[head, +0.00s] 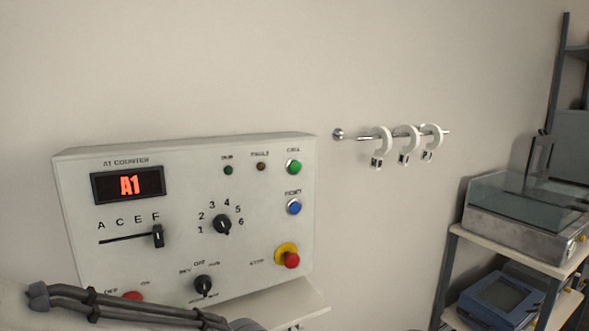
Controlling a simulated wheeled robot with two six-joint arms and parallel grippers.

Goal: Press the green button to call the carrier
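A grey control panel (185,275) stands against the wall at the left. Its green button (294,167) is at the upper right of the face, under a small label, and nothing touches it. A small dark green lamp (228,170) and a brown lamp (261,167) are in the same row to its left. A blue button (294,207) is below the green one. Part of my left arm crosses the bottom left corner, in front of the panel's lower edge. Neither gripper shows.
A red stop button on a yellow collar (287,254), black knobs (222,225) and a slider (158,236) also stick out of the panel. A wall rail (358,137) with three white hooks (407,144) is to the right. A shelf rack (449,270) holds equipment at the far right.

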